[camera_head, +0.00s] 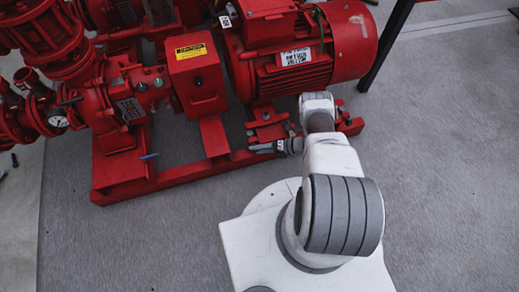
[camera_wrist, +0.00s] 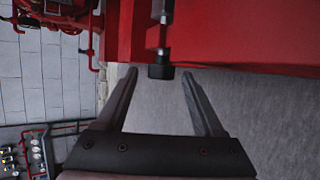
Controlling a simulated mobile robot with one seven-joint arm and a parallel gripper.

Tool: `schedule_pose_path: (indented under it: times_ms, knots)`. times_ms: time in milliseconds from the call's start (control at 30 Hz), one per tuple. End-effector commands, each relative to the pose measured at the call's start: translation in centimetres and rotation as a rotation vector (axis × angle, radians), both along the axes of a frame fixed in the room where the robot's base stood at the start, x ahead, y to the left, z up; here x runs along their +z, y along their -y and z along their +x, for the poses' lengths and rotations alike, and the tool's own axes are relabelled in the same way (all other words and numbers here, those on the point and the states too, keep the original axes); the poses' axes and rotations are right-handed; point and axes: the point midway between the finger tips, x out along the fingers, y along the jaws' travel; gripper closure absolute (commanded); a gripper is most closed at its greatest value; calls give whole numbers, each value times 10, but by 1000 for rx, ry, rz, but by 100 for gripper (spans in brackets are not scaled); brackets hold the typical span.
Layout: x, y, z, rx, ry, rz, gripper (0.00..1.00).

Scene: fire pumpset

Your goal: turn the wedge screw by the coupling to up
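In the wrist view, a screw with a dark block-shaped head (camera_wrist: 161,71) and a thin pale shaft shows against a red frame. I take it to be the wedge screw. My gripper (camera_wrist: 160,74) is open, with one finger on each side of the head near the tips. Gaps show on both sides; I cannot tell the depth between them. In the head view, my gripper (camera_head: 262,147) is low beside the red base frame under the motor, and the screw cannot be made out there. The red coupling guard (camera_head: 195,85) with a yellow label stands left of the motor.
The large red motor (camera_head: 310,50) is above my gripper. A dark post (camera_head: 386,45) stands at right. Grey floor (camera_head: 445,140) is clear.

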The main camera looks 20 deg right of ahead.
Motion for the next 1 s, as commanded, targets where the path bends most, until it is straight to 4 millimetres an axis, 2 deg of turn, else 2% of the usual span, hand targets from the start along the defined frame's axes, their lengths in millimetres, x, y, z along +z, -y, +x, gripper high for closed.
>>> schedule_pose_path:
  times_ms: [267,367,800,1000]
  knots:
    - [6,9,-4,0,0,-1,31]
    - [15,23,-11,-1,0,-2,31]
    - [62,109,-51,-2,0,-2,31]
    - [74,133,-63,-1,0,-1,31]
